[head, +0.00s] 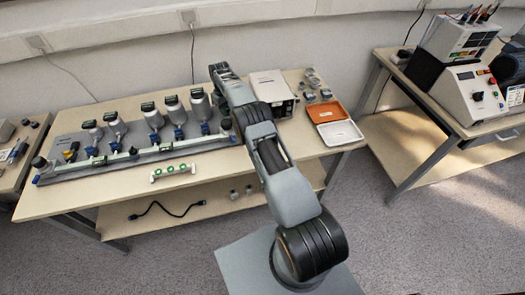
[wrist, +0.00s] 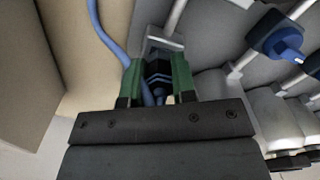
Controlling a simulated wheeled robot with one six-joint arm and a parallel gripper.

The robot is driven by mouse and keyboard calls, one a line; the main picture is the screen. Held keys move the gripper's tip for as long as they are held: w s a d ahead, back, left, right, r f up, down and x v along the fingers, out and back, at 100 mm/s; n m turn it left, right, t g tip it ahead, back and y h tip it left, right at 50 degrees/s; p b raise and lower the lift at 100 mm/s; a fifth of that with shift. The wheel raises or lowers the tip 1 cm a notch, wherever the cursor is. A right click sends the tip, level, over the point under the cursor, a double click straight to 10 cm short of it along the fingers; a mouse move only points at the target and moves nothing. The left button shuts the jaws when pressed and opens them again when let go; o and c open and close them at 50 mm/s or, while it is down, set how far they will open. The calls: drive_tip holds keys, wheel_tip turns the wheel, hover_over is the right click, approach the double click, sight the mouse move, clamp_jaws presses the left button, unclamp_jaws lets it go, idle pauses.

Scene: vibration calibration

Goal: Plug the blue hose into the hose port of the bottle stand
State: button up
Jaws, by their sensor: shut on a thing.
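The bottle stand (head: 140,160) is a long grey rack with several grey bottles on the left part of the table. My gripper, seen in the wrist view (wrist: 158,75), has green fingers shut on a dark blue-and-black hose plug (wrist: 158,68). The thin blue hose (wrist: 108,38) runs from the gripper up past its left finger. A pale grey fitting (wrist: 164,44) lies just beyond the plug; I cannot tell whether they touch or whether it is the port. In the head view my arm reaches to the back of the table, right of the bottles, and hides the plug.
A white box device (head: 270,88) and an orange-and-white open case (head: 332,122) stand right of my arm. A small white rack with green rings (head: 172,172) lies in front of the stand. A blue fitting (wrist: 284,42) shows at right in the wrist view.

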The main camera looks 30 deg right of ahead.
drive_tip(key=shift+f, duration=0.15)
idle(0.3)
drive_tip(key=shift+m, duration=2.1)
drive_tip(key=shift+m+b, duration=0.3)
drive_tip(key=shift+m, duration=1.7)
drive_tip(key=m, duration=0.4)
